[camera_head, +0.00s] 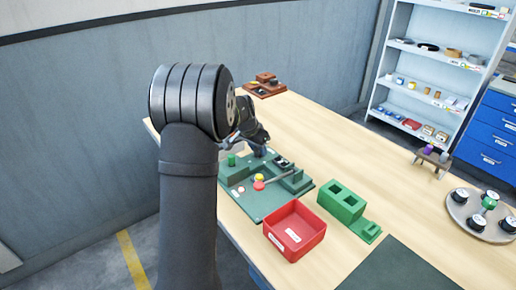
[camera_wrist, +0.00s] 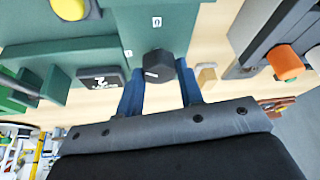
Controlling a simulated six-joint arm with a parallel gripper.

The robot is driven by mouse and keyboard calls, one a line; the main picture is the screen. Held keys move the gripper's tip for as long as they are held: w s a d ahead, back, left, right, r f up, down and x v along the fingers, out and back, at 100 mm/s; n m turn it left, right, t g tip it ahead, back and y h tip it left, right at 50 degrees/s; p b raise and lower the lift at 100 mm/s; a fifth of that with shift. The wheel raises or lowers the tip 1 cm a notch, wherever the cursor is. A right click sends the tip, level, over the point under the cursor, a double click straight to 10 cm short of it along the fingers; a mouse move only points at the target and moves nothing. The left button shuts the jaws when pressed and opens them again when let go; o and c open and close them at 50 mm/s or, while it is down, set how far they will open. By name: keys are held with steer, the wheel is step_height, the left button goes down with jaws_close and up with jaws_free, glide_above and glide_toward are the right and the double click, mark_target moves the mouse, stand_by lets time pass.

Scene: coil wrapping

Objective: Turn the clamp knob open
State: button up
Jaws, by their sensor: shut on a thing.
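The clamp knob (camera_wrist: 159,66) is a black faceted knob with a small white mark, on the green fixture in the wrist view. Two small white labels sit by it on the green face, one above it and one to its left. Which label the mark lines up with I cannot tell. My gripper (camera_wrist: 160,78) has its blue fingers on both sides of the knob, shut on it. In the head view, my gripper (camera_head: 257,143) is at the back of the green fixture (camera_head: 268,205); the knob is not clearly visible there.
The fixture carries a yellow button (camera_head: 259,178) and a red-knobbed lever (camera_head: 259,186). A red bin (camera_head: 295,230) and a green block with openings (camera_head: 342,203) stand in front and to the right. A brown wooden stand (camera_head: 265,88) is behind.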

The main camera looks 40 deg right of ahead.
steer(key=m+g, duration=0.1)
steer(key=m, duration=0.2)
steer(key=m+g, duration=0.1)
steer(key=m, duration=0.2)
steer(key=shift+w+g, duration=0.2)
steer(key=shift+g, duration=0.1)
steer(key=m+g, duration=0.1)
steer(key=m, duration=0.2)
steer(key=m+y, duration=0.1)
steer(key=m, duration=0.1)
steer(key=shift+w+d+m+g, duration=0.1)
steer(key=shift+m+g, duration=0.3)
steer(key=o, duration=1)
steer(key=v, duration=1.7)
steer(key=shift+r, duration=0.25)
